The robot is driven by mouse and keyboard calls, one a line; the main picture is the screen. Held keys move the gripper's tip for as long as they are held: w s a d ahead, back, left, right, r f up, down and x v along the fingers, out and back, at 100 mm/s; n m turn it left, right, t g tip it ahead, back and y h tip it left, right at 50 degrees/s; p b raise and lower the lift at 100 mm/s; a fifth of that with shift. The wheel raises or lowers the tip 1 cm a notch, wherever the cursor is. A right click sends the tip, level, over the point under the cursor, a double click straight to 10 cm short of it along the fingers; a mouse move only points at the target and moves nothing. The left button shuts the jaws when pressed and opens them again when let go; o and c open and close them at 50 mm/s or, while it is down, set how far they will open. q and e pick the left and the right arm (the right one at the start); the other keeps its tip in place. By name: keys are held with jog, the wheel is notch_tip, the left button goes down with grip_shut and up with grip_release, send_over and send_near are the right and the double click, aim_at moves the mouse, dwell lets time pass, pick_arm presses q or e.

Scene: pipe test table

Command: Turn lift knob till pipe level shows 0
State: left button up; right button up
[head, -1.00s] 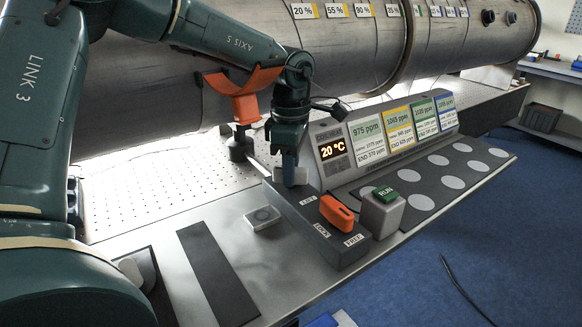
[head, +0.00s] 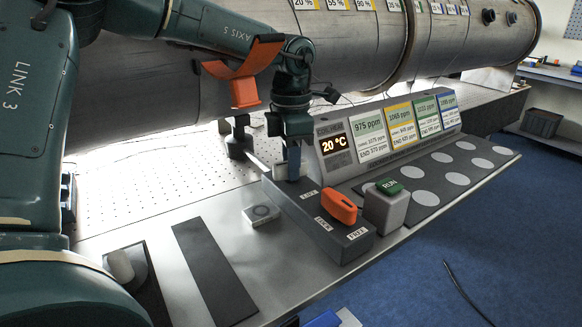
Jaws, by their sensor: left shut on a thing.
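The lift knob sits at the far left end of a dark grey control box (head: 345,247). My left gripper (head: 293,172) points down over that end and is shut, with its fingers at the knob, which they mostly hide. An orange lever (head: 339,206) with labels beside it stands on the same box. An orange cradle (head: 243,85) stands on a dark post (head: 237,142) below the large grey pipe (head: 345,45). A lit display (head: 334,144) reads 20 °C. I cannot make out a pipe level reading. My right gripper is out of view.
A green RUN button (head: 389,187) on a grey block (head: 386,211) stands right of the box. Several ppm cards (head: 367,135) line the sloped panel. A small pale square device (head: 261,214) and a dark strip (head: 215,270) lie left of the box.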

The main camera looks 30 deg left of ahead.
pick_arm(q)
jog(key=shift+n+b, duration=0.3)
jog(key=shift+n, duration=0.8)
jog(key=o, duration=1)
notch_tip(320, 180, up, 13)
jog(key=shift+r+p, duration=0.1)
jog(key=shift+p, duration=0.95)
